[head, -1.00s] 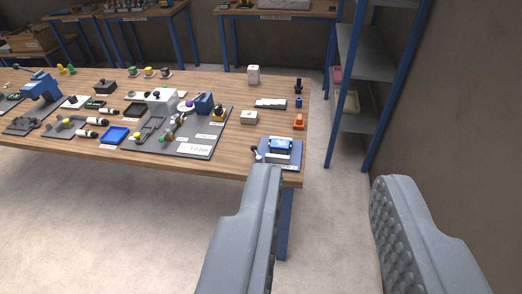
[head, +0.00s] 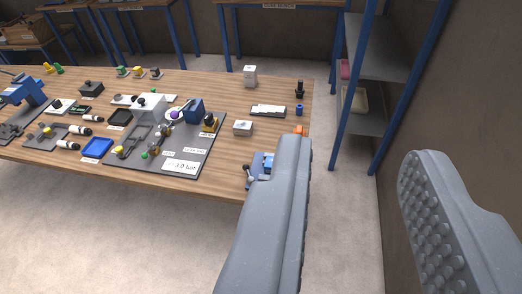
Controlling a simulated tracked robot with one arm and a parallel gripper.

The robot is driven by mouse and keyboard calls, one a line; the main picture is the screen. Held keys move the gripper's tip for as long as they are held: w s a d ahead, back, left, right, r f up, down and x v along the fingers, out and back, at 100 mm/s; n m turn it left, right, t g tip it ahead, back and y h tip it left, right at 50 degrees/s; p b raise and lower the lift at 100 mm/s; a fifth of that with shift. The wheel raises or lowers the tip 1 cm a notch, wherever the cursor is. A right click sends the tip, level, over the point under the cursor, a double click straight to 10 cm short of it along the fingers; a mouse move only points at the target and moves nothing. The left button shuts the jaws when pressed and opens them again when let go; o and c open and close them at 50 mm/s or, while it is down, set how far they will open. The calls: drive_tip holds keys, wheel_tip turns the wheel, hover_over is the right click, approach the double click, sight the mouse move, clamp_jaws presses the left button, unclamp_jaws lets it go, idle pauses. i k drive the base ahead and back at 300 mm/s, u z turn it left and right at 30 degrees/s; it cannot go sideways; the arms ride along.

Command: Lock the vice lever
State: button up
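A small blue vice (head: 268,160) sits on a blue base plate at the near right corner of the wooden table. My left finger covers most of it. A small dark lever with a pale grey knob (head: 247,169) shows at its left side; I cannot tell its exact setting. My gripper (head: 360,158) is open and empty, with its grey fingers wide apart. It is nearer the camera than the vice, and I see no contact.
The wooden table (head: 230,88) holds a dark panel with valves and a label (head: 181,166), a white box (head: 243,128) and an orange part (head: 300,130) near the vice. A blue-framed shelf (head: 378,118) and a wall stand at the right. The floor in front is clear.

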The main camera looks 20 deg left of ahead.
sight(246, 167)
drive_tip(key=u, duration=0.05)
drive_tip(key=i, duration=1.1)
